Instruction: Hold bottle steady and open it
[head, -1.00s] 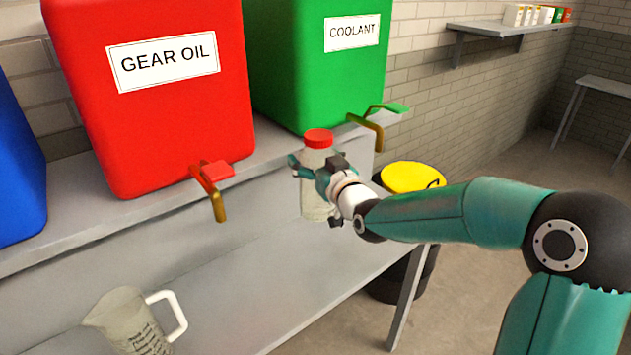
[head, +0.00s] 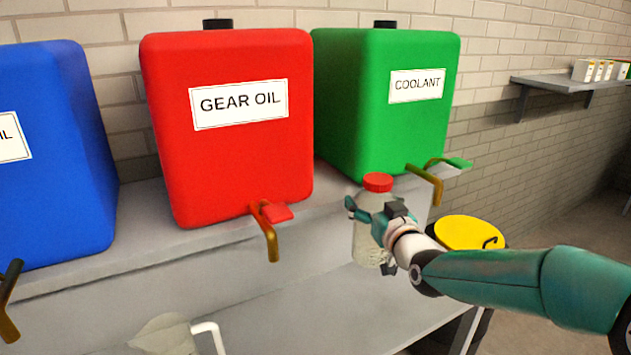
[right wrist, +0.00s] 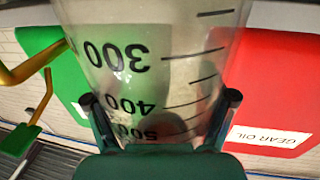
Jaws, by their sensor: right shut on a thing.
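A clear bottle (head: 368,243) with a red cap (head: 377,182) stands out in front of the green coolant tank in the head view. The cap is on its top. My right gripper (head: 374,214) is shut around the upper body of the bottle, below the cap. In the right wrist view the bottle (right wrist: 150,60) fills the middle, with black volume marks, between the two fingers of my right gripper (right wrist: 160,110). The bottle looks about upright. My left gripper is not in view.
Blue (head: 50,150), red gear oil (head: 230,150) and green coolant (head: 385,120) tanks with taps stand on a grey shelf. A measuring jug (head: 165,335) sits below at the front. A yellow-lidded bin (head: 465,232) is right of the bottle.

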